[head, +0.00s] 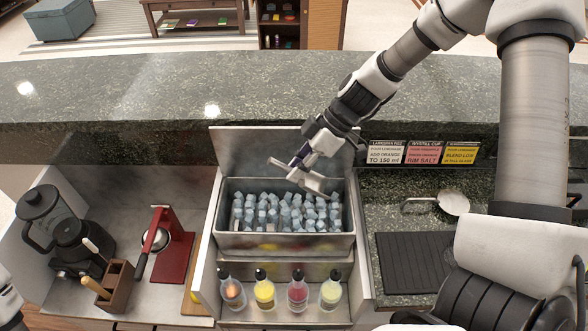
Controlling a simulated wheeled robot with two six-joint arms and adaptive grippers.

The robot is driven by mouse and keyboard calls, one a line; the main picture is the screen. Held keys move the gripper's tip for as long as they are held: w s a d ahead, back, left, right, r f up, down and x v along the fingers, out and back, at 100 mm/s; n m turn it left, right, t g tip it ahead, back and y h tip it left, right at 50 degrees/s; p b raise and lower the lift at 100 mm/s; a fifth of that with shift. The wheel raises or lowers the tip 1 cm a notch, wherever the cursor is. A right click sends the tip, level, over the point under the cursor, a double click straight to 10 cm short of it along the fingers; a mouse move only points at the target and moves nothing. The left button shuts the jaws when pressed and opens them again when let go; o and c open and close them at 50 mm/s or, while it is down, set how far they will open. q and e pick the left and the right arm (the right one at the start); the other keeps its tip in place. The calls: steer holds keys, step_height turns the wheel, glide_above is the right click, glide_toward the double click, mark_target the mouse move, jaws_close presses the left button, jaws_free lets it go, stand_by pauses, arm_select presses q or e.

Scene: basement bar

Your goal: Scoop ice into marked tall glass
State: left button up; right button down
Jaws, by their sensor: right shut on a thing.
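My right gripper (306,157) reaches in from the upper right, over the back part of the ice bin. It is shut on a grey metal scoop (314,184), whose grip is partly hidden by the fingers. The scoop is tilted over the ice; I cannot tell whether it touches the ice or carries any. The steel bin (285,241) holds many pale blue ice cubes (268,213). No tall glass can be made out. Only a piece of my left arm shows at the lower left edge; its gripper is out of view.
Several bottles (265,289) stand in a rack before the bin. A blender (75,240), a red press (175,246) and a wooden caddy (115,286) stand left. A dark ribbed mat (415,262) and a strainer (453,203) lie right. A raised stone counter (150,95) runs behind.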

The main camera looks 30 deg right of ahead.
step_height(320, 180, down, 17)
steer(key=b, duration=1.6)
steer(key=shift+a+r, duration=0.1)
step_height(320, 180, up, 10)
steer(key=g+h+p, duration=0.2)
steer(key=h+p, duration=0.2)
steer(key=p, duration=1.5)
steer(key=shift+m+g+h+p, duration=0.3)
steer(key=shift+g, duration=0.1)
